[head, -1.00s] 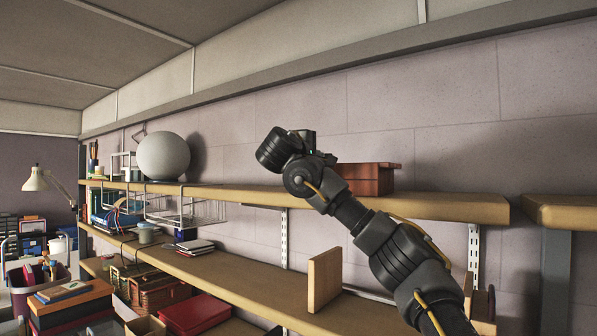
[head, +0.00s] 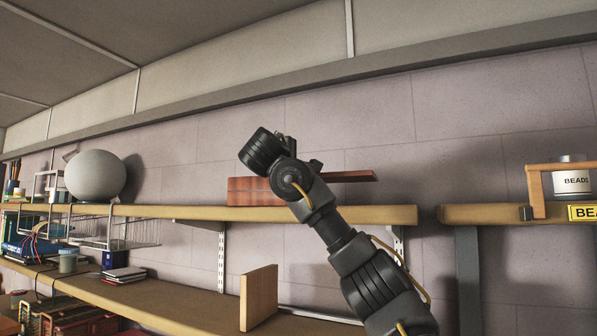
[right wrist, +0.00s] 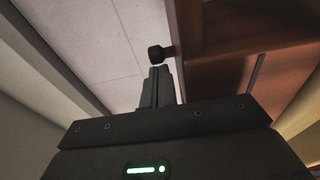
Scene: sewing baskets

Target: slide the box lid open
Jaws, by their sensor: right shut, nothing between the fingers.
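The reddish-brown wooden box (head: 248,191) stands on the upper shelf, partly hidden behind my right arm. Its lid (head: 350,176) sticks out to the right past the box body, with bare wall showing below it. In the right wrist view, a dark round knob (right wrist: 160,53) stands out from a wooden edge. My right gripper (right wrist: 158,80) is shut and empty, its fingertips right beside the knob; I cannot tell if they touch. In the head view its fingers are hidden behind the wrist. My left gripper is not in view.
The upper shelf (head: 390,214) ends right of the box; a gap separates it from another shelf with a bead jar (head: 571,178) and a wooden-handled carrier (head: 537,190). A pale sphere (head: 95,176) and wire baskets are at left. A wooden board (head: 258,297) stands below.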

